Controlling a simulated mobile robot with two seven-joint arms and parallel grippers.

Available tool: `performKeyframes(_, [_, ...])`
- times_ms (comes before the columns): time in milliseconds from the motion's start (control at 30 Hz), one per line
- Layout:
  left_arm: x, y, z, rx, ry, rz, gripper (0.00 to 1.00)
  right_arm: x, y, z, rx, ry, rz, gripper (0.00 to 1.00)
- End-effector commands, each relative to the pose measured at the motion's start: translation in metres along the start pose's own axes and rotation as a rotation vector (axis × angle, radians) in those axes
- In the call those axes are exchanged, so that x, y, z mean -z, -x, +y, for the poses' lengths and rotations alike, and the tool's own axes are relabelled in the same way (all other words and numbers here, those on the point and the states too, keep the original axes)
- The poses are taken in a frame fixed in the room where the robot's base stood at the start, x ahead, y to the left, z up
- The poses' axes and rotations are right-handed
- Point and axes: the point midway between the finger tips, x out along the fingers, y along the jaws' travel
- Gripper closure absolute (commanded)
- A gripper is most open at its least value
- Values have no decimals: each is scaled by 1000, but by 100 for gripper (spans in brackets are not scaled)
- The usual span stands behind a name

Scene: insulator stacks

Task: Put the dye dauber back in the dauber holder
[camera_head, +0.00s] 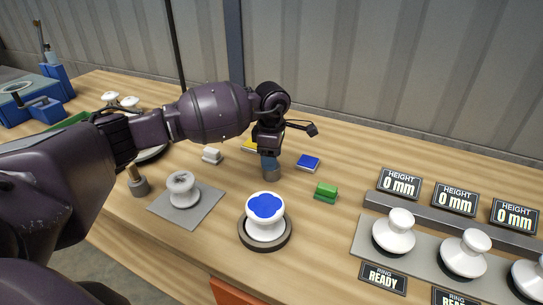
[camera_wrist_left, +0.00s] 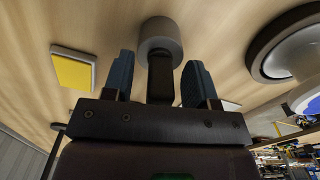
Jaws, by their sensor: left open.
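My left gripper (camera_head: 269,158) is over the middle of the table, pointing down at a grey cylinder (camera_head: 271,173), which looks like the dauber holder. In the left wrist view the blue fingers (camera_wrist_left: 158,68) are apart, one on each side of a dark upright handle (camera_wrist_left: 160,82), apparently the dauber. The handle's far end meets the grey cylinder, seen there too (camera_wrist_left: 160,38); how deep it sits is hidden. A gap shows between handle and fingers. A white insulator with blue dye on top (camera_head: 265,209) stands on a dark round base (camera_head: 265,241). My right gripper is out of view.
Yellow (camera_wrist_left: 74,71), blue (camera_head: 308,163) and green (camera_head: 326,191) pads lie around the gripper. A wooden-handled tool stands in a grey holder (camera_head: 138,186) at left, near an insulator (camera_head: 183,189) on a grey mat (camera_head: 200,215). White insulators (camera_head: 394,231) and height displays (camera_head: 399,184) fill the right.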

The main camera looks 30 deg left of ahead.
Motion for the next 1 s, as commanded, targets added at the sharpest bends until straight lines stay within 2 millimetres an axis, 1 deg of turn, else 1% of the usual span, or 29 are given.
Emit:
performKeyframes(167, [0, 0, 0, 0, 0, 0, 47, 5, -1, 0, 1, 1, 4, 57])
performKeyframes(200, [0, 6, 1, -3, 0, -1, 47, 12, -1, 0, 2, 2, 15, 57])
performKeyframes(300, [0, 26, 1, -5, -2, -2, 47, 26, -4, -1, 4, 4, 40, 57])
performKeyframes(400, [0, 46, 1, -5, -1, -1, 47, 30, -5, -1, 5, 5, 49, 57])
performKeyframes(600, [0, 82, 0, -4, 0, -1, 47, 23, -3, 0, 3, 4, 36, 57])
performKeyframes(700, [0, 94, 0, -2, 0, 0, 47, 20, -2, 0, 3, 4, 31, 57])
performKeyframes(833, [0, 104, 0, -1, -1, 0, 47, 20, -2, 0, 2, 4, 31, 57])
performKeyframes(1000, [0, 108, 0, 1, 0, 0, 47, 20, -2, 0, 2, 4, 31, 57])
